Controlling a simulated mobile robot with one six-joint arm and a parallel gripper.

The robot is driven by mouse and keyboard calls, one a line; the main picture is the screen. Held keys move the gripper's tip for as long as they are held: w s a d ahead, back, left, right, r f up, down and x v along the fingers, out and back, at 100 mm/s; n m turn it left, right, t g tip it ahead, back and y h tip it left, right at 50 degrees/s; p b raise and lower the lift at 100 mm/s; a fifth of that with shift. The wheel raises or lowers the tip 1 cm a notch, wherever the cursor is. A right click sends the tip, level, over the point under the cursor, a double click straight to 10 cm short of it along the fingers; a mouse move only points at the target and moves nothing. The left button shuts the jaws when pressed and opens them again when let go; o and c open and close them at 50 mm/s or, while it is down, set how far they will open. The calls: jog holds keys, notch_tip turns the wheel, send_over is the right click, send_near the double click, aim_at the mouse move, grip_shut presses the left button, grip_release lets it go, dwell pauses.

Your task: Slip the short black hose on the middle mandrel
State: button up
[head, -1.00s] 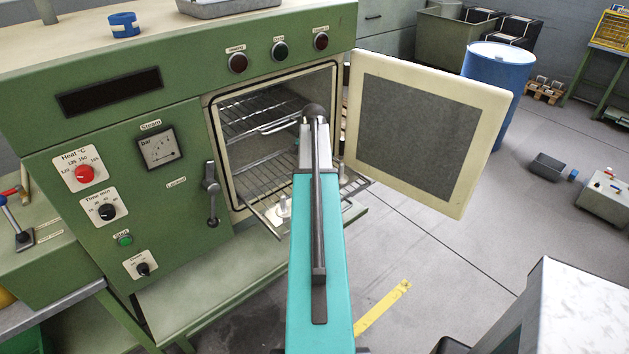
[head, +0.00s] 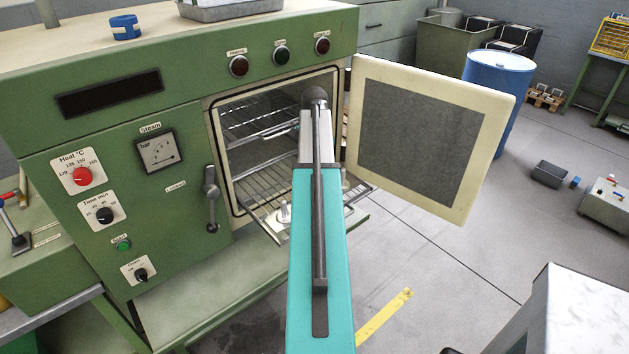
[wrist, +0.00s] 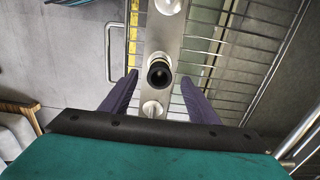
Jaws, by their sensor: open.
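In the wrist view, a metal bar (wrist: 157,38) carries several pale mandrels in a row. The short black hose (wrist: 159,75) stands at the middle mandrel, its open end facing the camera, with a pale ring just below it. It seems to sit on that mandrel, though the mandrel inside is hidden. The mandrel nearest my gripper (wrist: 152,108) and the far one (wrist: 168,5) look bare. My gripper (wrist: 159,76) is open, with its purple fingers on either side of the hose and visible gaps. My arm hides the gripper and hose in the head view.
The green oven (head: 150,215) stands open, its cream door (head: 425,140) swung right. Wire racks (head: 262,186) reach out of the chamber, close to my gripper. A grey handle (head: 211,195) sits left of the opening. The floor (head: 440,260) to the right is mostly clear.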

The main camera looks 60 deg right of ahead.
notch_tip(320, 180, up, 7)
jog(key=b, duration=0.1)
jog(key=shift+r, duration=0.15)
dwell(0.3)
dwell(1.0)
